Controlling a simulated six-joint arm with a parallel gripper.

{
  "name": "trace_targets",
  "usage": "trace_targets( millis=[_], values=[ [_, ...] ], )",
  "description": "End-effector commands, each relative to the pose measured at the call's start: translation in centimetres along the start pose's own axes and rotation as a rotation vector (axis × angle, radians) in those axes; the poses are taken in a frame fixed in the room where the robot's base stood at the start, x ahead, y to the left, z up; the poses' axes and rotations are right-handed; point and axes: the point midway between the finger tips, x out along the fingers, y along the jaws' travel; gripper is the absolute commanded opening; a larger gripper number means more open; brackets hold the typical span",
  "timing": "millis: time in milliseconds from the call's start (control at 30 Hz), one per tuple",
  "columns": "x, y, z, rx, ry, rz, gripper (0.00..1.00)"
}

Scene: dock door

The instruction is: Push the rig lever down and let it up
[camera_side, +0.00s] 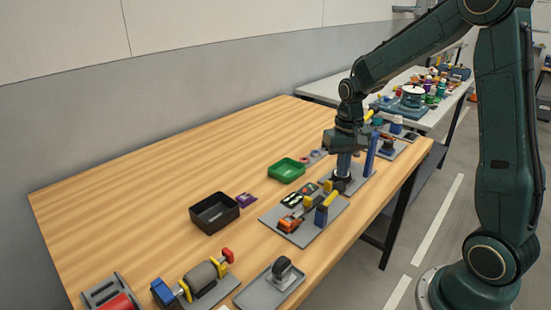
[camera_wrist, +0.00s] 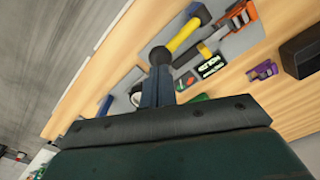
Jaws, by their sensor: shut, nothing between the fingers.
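The rig lever is a yellow bar with a dark round knob at its end; it shows in the side view (camera_side: 331,198) and in the wrist view (camera_wrist: 183,37). It runs from a blue block on a grey plate. My gripper (camera_side: 342,175) points down close to the knob end of the lever. In the wrist view, my gripper's blue fingers (camera_wrist: 157,70) are together, with their tips just by the knob (camera_wrist: 160,55). I cannot tell whether they touch it. Nothing is held.
A blue post (camera_side: 370,155) stands right behind my gripper. A green tray (camera_side: 286,170), a black bin (camera_side: 214,212) and a purple part (camera_side: 246,199) lie left.

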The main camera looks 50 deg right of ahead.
Motion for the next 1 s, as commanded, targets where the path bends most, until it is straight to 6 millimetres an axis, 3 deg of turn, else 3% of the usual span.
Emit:
trace_targets(
  millis=[633, 1000],
  values=[
    [-3.2, 0.0, 0.0, 0.000, 0.001, 0.000, 0.00],
    [-3.6, 0.0, 0.0, 0.000, 0.000, 0.000, 0.00]
  ],
)
